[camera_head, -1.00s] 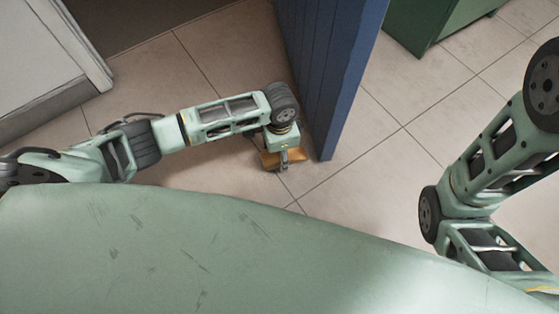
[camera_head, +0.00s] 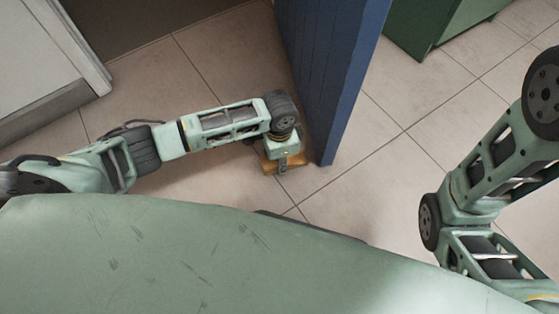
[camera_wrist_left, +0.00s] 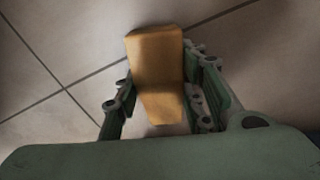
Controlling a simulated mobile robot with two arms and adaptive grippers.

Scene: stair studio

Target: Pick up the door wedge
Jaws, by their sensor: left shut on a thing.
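The door wedge (camera_wrist_left: 156,75) is an orange-brown block that fills the space between the fingers of my left gripper (camera_wrist_left: 160,105) in the left wrist view. The gripper is shut on it. In the head view the left gripper (camera_head: 284,163) points down near the floor beside the blue door, and the wedge (camera_head: 268,165) shows on both sides of it. I cannot tell whether the wedge touches the floor. My right arm shows at the right of the head view, but its gripper is out of view.
The blue door (camera_head: 330,80) stands just right of the left gripper. A green cabinet (camera_head: 430,25) is at the back right and a white panel (camera_head: 45,60) at the back left. Tiled floor (camera_head: 370,150) is clear right of the door.

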